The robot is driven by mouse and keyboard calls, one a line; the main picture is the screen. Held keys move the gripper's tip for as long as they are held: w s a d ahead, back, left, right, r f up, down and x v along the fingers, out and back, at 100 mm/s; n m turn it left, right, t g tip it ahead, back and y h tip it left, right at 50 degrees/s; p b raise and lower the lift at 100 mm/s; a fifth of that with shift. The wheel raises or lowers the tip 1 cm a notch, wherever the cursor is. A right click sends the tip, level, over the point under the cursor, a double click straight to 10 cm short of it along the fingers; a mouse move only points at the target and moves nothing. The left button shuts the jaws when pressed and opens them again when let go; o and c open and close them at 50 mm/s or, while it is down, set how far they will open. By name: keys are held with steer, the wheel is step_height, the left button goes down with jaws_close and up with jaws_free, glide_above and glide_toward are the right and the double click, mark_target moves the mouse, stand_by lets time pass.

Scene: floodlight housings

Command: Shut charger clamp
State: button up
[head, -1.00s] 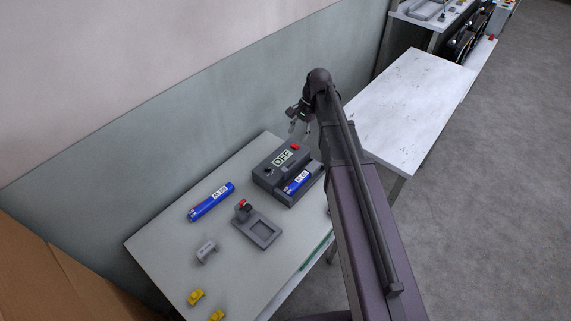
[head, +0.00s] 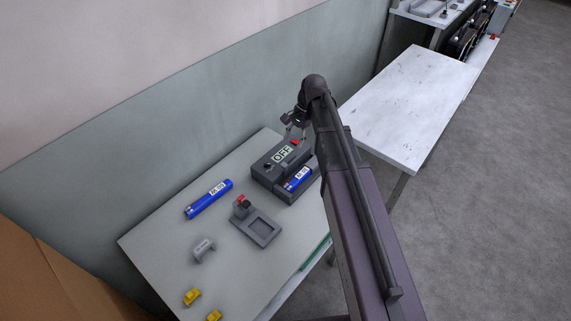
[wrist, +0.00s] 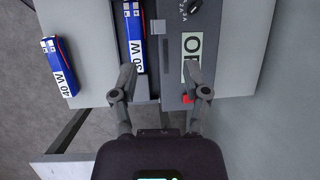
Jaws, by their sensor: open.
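The charger (head: 262,177) is a dark grey box at the far end of the table, with an "OFF" display (head: 282,154) and a red part (head: 294,142). A blue battery (head: 297,178) lies in its cradle; it also shows in the wrist view (wrist: 136,40). A small grey block (wrist: 158,27) sits between battery and display; I cannot tell whether it is the clamp, or the clamp's state.
A grey fixture (head: 245,228) with a red-tipped part, a loose blue battery (head: 208,199), a light grey piece (head: 203,249) and yellow pieces (head: 192,296) lie on the table. A blue "40 W" battery (wrist: 60,66) lies left in the wrist view. A white table (head: 410,105) stands clear behind.

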mark_target(284, 164)
steer(key=shift+b+x, duration=3.8)
steer(key=shift+x, duration=0.65)
jaws_close()
